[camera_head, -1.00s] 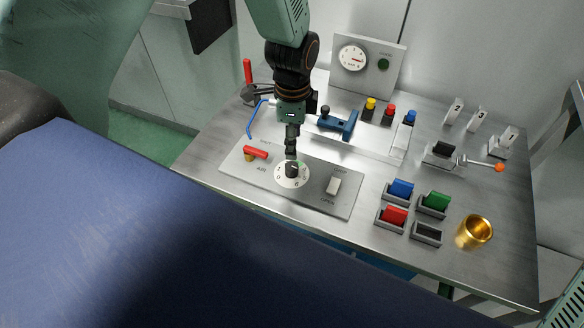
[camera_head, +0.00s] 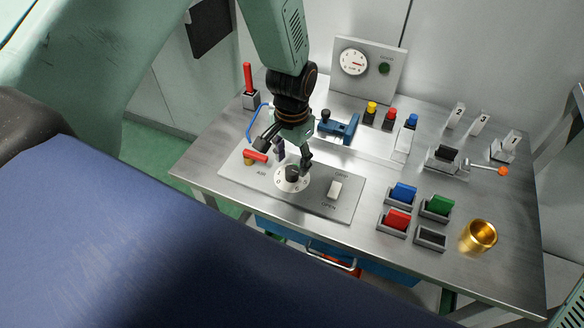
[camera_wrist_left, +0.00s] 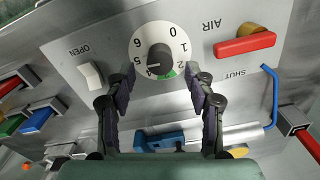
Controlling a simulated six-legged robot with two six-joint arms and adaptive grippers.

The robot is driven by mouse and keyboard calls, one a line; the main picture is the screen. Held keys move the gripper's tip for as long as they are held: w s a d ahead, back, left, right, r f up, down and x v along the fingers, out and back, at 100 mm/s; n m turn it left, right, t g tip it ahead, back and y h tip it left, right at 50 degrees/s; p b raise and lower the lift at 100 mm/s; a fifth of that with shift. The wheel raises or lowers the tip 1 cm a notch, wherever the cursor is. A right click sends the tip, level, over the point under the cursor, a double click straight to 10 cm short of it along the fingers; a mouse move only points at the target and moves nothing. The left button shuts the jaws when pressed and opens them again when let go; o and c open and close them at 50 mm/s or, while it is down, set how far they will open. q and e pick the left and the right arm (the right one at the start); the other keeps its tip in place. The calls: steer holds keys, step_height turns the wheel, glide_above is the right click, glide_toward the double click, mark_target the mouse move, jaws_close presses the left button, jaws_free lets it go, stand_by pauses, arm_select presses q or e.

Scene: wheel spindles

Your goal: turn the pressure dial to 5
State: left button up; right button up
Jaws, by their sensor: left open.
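The pressure dial (camera_head: 291,178) is a white disc with numbers and a black central knob (camera_wrist_left: 160,57), set in a grey panel (camera_head: 325,203). In the left wrist view, the knob's white pointer line points at about the 5. A green band shows on the dial around the 3. My left gripper (camera_head: 293,160) is open just above the dial. In the left wrist view its fingers (camera_wrist_left: 161,72) are spread on either side of the dial's near part, apart from the knob. The right gripper is out of view.
On the panel, a red-handled air valve (camera_head: 255,156) is left of the dial and a white switch (camera_head: 334,188) right. A round gauge (camera_head: 354,62) stands behind. Coloured blocks (camera_head: 403,193) and a brass cup (camera_head: 478,237) are at right.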

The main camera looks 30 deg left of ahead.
mark_target(292, 170)
arm_select(q)
steer(key=shift+f, duration=1.7)
jaws_close()
steer(key=shift+n+p, duration=0.3)
jaws_free()
step_height(292, 170, up, 12)
